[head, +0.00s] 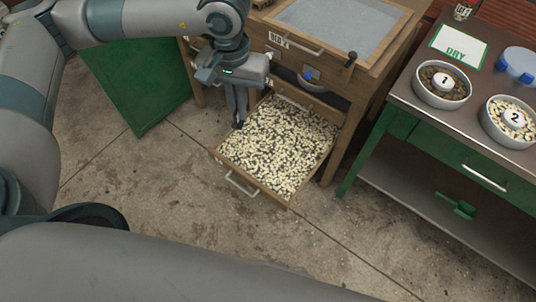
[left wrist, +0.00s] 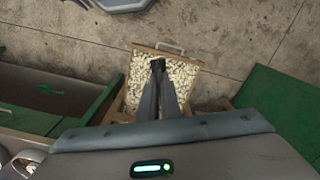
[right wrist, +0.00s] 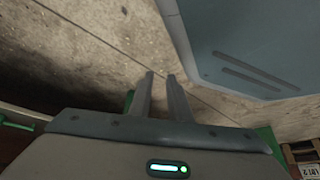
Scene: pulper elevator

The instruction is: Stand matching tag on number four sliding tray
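A wooden sliding tray (head: 280,150) filled with pale beans is pulled out low from a wooden cabinet (head: 345,95); it also shows in the left wrist view (left wrist: 191,70). A white label (head: 281,39) on the cabinet front seems to end in 4. My left gripper (head: 238,122) points down over the tray's left side. Its dark fingertips (left wrist: 158,65) meet or nearly meet; I see no tag between them. My right gripper (right wrist: 161,76) is open and empty, over bare floor. White discs numbered 1 (head: 445,80) and 2 (head: 515,118) stand in bowls of beans.
A green-framed metal table (head: 400,88) at right carries the bowls, a DRY card (head: 458,45) and a blue-lidded container (head: 516,64). A green scoop (head: 457,206) lies on its lower shelf. A green panel (head: 140,85) stands left of the cabinet. The front floor is clear.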

